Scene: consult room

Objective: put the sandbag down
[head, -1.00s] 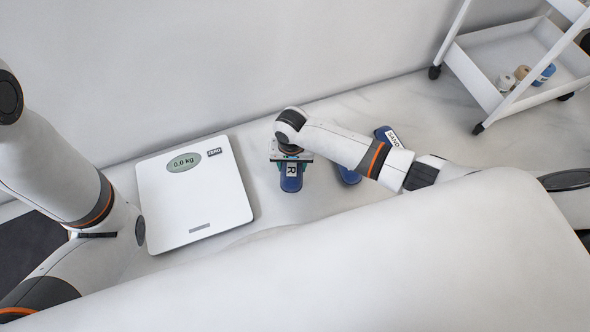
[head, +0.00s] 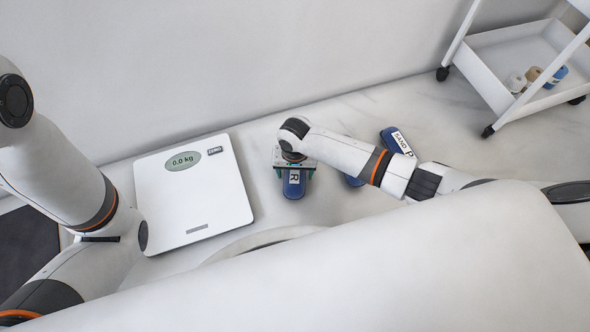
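A blue sandbag (head: 294,190) with a white label reading R is under my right gripper (head: 294,169), right of the scale in the head view. The gripper points down over its far end, with teal finger parts at both sides of the bag. I cannot tell whether the fingers press on it or stand apart, or whether the bag touches the floor. My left gripper is not in view; only the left arm shows at the left.
A white scale (head: 195,215) reading 0.0 kg lies left of the sandbag. Another blue sandbag labelled SAND (head: 389,136) lies right, partly behind my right arm. A white cart (head: 490,85) stands back right. A large white surface (head: 330,275) covers the foreground.

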